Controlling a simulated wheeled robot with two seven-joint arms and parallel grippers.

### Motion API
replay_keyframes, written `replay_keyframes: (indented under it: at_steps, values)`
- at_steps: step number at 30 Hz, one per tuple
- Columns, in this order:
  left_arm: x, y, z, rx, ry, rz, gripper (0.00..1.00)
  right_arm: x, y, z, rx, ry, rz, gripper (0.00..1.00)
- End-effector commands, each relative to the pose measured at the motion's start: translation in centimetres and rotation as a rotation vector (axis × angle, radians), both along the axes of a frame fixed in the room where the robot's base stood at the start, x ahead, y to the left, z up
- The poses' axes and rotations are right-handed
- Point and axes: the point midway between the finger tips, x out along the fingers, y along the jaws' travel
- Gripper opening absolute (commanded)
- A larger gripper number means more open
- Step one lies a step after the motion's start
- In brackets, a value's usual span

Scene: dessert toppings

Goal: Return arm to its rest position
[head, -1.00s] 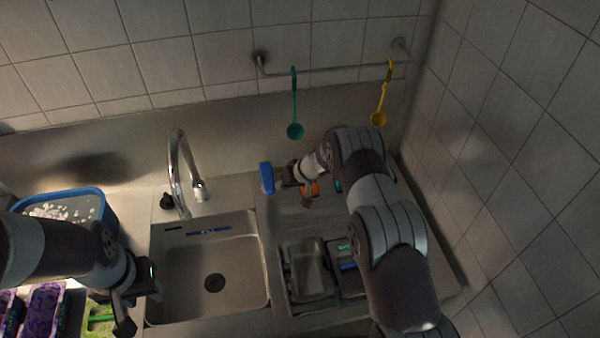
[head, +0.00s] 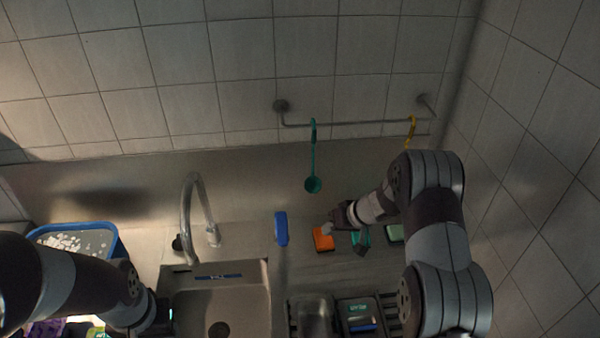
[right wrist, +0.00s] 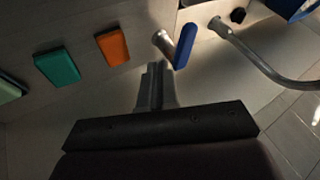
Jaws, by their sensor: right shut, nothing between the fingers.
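My right arm comes in from the right in the head view. Its gripper (head: 335,226) is over the counter at the back, to the right of a blue upright object and close to an orange sponge (head: 323,239). In the right wrist view the right gripper's fingers (right wrist: 155,85) are together with nothing between them. My left gripper (head: 162,316) is at the lower left beside the sink, partly hidden by its own arm; its jaws cannot be made out.
The blue object (head: 281,228) stands behind the sink (head: 240,300), right of the faucet (head: 187,215). Green sponges (right wrist: 57,67) lie near the orange one. A dish rack (head: 312,318) is in front. Ladles (head: 313,185) hang from a wall rail. A blue tub (head: 117,240) is left.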

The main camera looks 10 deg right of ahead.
Motion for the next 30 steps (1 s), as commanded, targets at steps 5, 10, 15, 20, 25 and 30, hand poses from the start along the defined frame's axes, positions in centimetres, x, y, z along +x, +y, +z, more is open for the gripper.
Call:
replay_keyframes:
  at_steps: [5,10,15,20,25,30]
  values:
    - [0.0,0.0,0.0,0.000,0.000,0.000,0.43,0.6,-2.2,-1.0,-0.188,-0.121,0.083,0.00]
    - [0.0,0.0,-2.5,0.000,0.000,0.000,0.43,-6.8,-6.9,-1.5,-0.573,0.005,-0.009,0.00]
    - [0.0,0.0,-6.6,0.000,0.001,0.000,0.43,-21.5,-3.3,-0.3,-0.594,0.349,-0.011,0.00]
    - [0.0,0.0,-9.6,0.000,0.001,0.000,0.43,-28.4,1.4,0.6,-0.464,0.410,-0.083,0.00]
    - [0.0,0.0,-10.4,0.000,0.000,0.000,0.43,-27.9,2.3,1.6,-0.467,0.330,-0.065,0.00]
    - [0.0,0.0,-10.4,0.000,0.000,0.000,0.43,-27.9,2.3,1.6,-0.467,0.330,-0.065,0.00]
